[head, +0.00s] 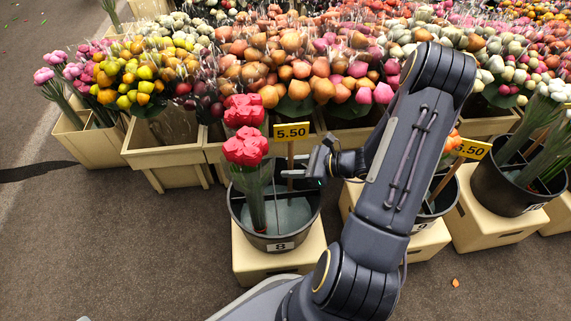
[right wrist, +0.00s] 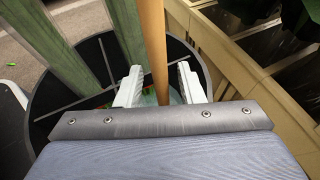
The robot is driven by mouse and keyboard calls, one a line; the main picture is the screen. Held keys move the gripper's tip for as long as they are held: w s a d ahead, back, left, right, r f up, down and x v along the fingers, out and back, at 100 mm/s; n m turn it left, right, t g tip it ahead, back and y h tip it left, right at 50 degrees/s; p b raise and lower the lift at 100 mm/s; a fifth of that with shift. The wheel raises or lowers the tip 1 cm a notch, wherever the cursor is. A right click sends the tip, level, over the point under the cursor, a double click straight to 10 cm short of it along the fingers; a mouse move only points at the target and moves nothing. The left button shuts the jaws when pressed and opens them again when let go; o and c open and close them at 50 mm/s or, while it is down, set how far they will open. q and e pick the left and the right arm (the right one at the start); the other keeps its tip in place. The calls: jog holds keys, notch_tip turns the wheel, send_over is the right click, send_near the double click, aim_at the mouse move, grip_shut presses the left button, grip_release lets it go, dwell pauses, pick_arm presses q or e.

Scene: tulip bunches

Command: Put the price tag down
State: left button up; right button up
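The yellow price tag (head: 291,131) reads 5.50 and stands upright on a wooden stick (head: 290,157) in the black bucket (head: 276,243) marked 8. My right gripper (head: 298,174) is at the stick, below the tag and above the bucket's rim. In the right wrist view the stick (right wrist: 155,55) runs between the two pale fingers of the right gripper (right wrist: 158,88), with a gap visible at the right finger. The right gripper looks open around the stick. The stick's lower end is hidden. My left gripper is out of view.
Red tulips (head: 246,149) stand in the same bucket, left of the stick. The bucket sits on a beige crate (head: 279,263). Another tag (head: 472,148) and a black bucket (head: 517,190) are at the right. Flower crates (head: 166,158) stand behind. The floor (head: 130,240) at left is clear.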

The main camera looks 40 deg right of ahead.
jog(key=p+v, duration=0.1)
jog(key=v, duration=0.4)
jog(key=shift+f, duration=0.1)
dwell(0.4)
